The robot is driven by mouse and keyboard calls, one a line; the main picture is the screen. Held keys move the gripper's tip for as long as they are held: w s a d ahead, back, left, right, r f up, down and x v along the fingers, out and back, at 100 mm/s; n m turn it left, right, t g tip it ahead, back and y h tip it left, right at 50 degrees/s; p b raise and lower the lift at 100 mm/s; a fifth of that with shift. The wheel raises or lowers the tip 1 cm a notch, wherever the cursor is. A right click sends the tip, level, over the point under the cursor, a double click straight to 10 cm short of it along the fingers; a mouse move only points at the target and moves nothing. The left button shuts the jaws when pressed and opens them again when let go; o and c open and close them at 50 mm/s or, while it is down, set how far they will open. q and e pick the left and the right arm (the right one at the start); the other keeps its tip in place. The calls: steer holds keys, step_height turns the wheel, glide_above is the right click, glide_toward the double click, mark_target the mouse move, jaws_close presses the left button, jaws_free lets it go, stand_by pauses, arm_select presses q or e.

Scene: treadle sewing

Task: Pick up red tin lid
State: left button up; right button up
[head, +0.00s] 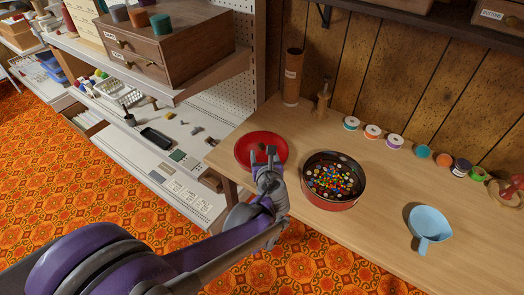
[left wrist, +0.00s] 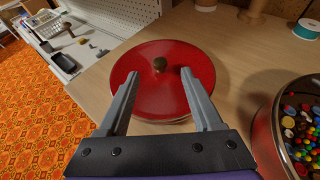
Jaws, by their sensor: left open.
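The red tin lid (head: 252,142) is a round disc near the left end of the wooden table. In the left wrist view the lid (left wrist: 162,96) has a small dark brass knob (left wrist: 159,65) at its middle. My left gripper (head: 264,152) is open and reaches over the near side of the lid. In the left wrist view its two fingers (left wrist: 158,82) are spread apart over the lid, one on each side of the knob, with nothing between them. I cannot tell the height of the fingertips above the lid. My right gripper is not in view.
An open red tin (head: 334,180) full of colourful buttons stands just right of the lid. A light blue scoop (head: 428,225) lies further right. Thread spools (head: 372,132) line the back. A brown cylinder (head: 292,77) stands behind the lid. Bare table (head: 370,215) lies between tin and scoop.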

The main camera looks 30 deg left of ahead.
mark_target(262, 146)
arm_select(q)
steer(key=b+x, duration=0.1)
steer(key=x, duration=0.5)
steer(key=shift+w+a+f, duration=0.1)
steer(key=shift+w+a, duration=0.05)
jaws_close()
stand_by(0.4)
